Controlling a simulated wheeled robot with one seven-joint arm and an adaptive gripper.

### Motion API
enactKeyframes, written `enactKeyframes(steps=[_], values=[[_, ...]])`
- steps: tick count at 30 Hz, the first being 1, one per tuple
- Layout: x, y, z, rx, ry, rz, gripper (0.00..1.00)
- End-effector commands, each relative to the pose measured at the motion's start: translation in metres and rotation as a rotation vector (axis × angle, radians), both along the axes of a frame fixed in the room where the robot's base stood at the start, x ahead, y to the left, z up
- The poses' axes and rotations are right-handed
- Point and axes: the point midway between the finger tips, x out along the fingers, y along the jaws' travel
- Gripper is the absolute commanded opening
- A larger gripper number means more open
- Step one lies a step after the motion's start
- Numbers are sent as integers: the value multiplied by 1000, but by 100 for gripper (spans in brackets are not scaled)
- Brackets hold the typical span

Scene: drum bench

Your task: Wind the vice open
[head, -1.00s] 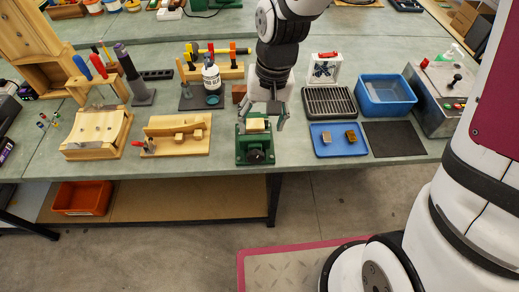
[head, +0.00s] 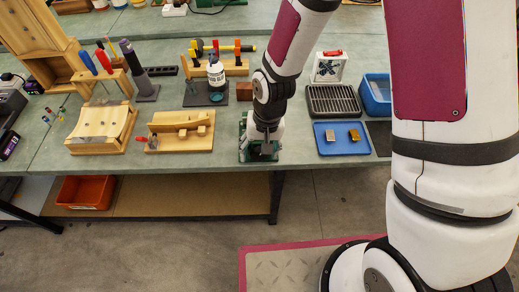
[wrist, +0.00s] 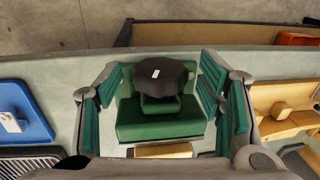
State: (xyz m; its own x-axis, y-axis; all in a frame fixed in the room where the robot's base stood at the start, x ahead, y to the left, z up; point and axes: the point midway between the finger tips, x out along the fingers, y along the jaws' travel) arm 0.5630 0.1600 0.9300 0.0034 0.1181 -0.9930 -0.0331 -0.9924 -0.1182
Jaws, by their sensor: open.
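The green vice (head: 245,152) stands at the front edge of the bench, mostly hidden by my arm in the head view. In the wrist view the green vice body (wrist: 135,125) shows with its black round handwheel (wrist: 161,75), which bears a small white mark. A pale wooden block (wrist: 163,150) shows at the vice at the bottom of the wrist view. My gripper (wrist: 165,95) is open, with one green-padded finger on each side of the handwheel. Gaps show between the pads and the wheel. In the head view my gripper (head: 264,150) is over the vice.
A blue tray (head: 325,149) with two small blocks lies right of the vice, with a dark rack (head: 333,101) behind it. A wooden fixture (head: 207,143) stands to the left. Open floor (head: 330,205) lies in front of the bench.

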Motion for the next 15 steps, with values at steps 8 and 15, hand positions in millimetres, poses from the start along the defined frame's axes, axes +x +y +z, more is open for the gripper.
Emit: enactKeyframes(steps=[8, 15], values=[[0, 0, 0, 0, -1, -1, 48], [0, 0, 0, 0, -1, -1, 14]])
